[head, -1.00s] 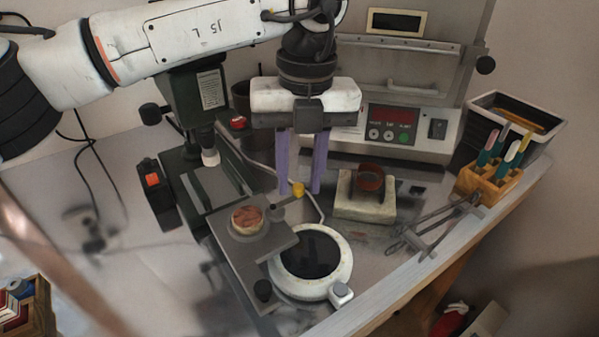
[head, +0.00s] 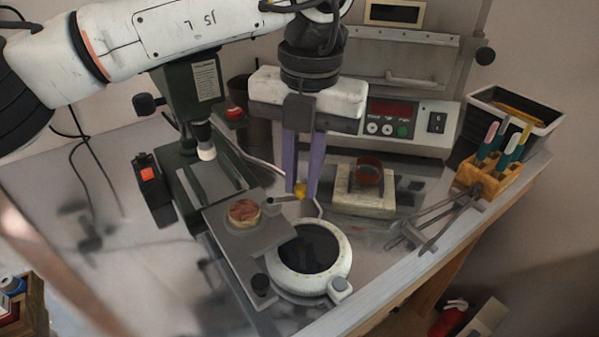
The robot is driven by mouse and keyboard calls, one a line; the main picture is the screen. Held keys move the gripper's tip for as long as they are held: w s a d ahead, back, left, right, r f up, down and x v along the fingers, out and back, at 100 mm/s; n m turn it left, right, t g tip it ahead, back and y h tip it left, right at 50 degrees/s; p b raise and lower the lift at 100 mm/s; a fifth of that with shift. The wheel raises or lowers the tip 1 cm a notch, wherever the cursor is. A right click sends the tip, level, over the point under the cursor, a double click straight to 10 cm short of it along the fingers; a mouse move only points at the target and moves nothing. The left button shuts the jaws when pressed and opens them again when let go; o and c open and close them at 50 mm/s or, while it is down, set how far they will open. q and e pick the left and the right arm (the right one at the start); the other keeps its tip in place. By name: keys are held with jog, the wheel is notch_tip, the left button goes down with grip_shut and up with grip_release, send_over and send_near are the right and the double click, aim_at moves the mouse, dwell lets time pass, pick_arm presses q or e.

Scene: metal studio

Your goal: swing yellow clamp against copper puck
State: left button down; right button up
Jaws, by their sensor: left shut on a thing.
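The copper puck (head: 244,212) sits on a flat grey plate (head: 240,243) of the dark green stand. The yellow clamp (head: 300,190) has a yellow knob, and a thin grey arm reaches left from it toward the puck. A small gap seems to show between arm and puck, but I cannot tell for sure whether they touch. My left gripper (head: 301,188) points down from above, its purple fingers shut on the yellow knob, to the right of the puck. The fingers partly hide the knob. My right gripper is out of view.
A white ring with a dark centre (head: 309,254) lies just in front of the clamp. A pale block with a brown ring (head: 364,202) stands to the right. Metal tongs (head: 435,222) and a wooden tool holder (head: 488,178) are farther right. A grey machine (head: 406,110) stands behind.

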pick_arm(q)
jog(key=shift+s+m, duration=0.35)
jog(key=shift+m, duration=0.65)
jog(key=s+m+b, duration=0.1)
jog(key=m, duration=0.2)
jog(key=shift+s, duration=0.15)
jog(key=shift+s+a+m+b, duration=0.15)
jog(key=shift+s+m+b, duration=0.25)
jog(key=shift+m, duration=0.5)
jog(key=c, duration=1.7)
grip_release()
jog(key=shift+r, duration=0.1)
jog(key=r, duration=1)
jog(key=shift+s+r, duration=0.1)
jog(key=shift+s, duration=0.1)
